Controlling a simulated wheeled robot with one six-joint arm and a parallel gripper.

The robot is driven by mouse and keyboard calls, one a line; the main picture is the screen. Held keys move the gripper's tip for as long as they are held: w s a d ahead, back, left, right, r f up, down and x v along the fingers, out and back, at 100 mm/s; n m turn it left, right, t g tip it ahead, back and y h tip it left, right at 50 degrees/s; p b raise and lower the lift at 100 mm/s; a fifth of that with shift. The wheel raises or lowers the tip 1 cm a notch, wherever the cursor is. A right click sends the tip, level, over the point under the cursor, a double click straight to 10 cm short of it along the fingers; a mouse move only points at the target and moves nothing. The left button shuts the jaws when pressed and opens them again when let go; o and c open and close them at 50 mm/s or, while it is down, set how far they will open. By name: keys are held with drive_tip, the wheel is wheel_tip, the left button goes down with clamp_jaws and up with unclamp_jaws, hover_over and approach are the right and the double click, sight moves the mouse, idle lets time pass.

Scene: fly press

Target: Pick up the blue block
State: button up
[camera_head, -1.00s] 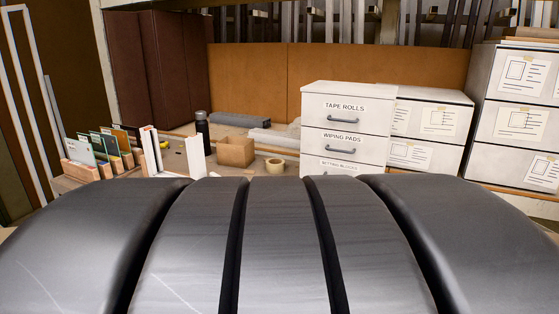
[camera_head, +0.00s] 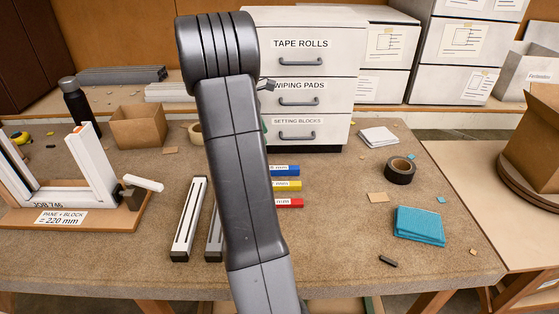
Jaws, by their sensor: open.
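The blue block (camera_head: 290,171) lies on the worktable just right of my raised arm, below the drawer unit. Its right part and a white label show; its left end is hidden behind my arm. A yellow block (camera_head: 292,185) and a red block (camera_head: 295,203) lie in front of it, also partly hidden and labelled. My arm stands upright across the middle of the view. My gripper's fingers cannot be made out; a small grey part peeks out right of my arm in front of the drawers.
A drawer unit (camera_head: 315,100) stands behind the blocks. Left are two rails (camera_head: 190,220), a white frame on a wooden base (camera_head: 100,215), a cardboard box (camera_head: 138,128) and a black bottle (camera_head: 78,105). Right are dark tape (camera_head: 400,172) and a turquoise pad (camera_head: 420,225).

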hover_over(280, 168)
drive_tip(key=a, duration=0.3)
drive_tip(key=f, duration=0.5)
drive_tip(key=w+f, duration=0.1)
drive_tip(key=f, duration=0.1)
drive_tip(key=shift+d+f+p, duration=0.25)
drive_tip(key=shift+p, duration=0.1)
drive_tip(key=x, duration=0.2)
drive_tip(key=s+p+x, duration=0.1)
drive_tip(key=x, duration=0.1)
drive_tip(key=shift+d+f, duration=0.15)
drive_tip(key=shift+f, duration=0.2)
drive_tip(key=shift+d+f, duration=0.15)
drive_tip(key=shift+f, duration=0.25)
clamp_jaws()
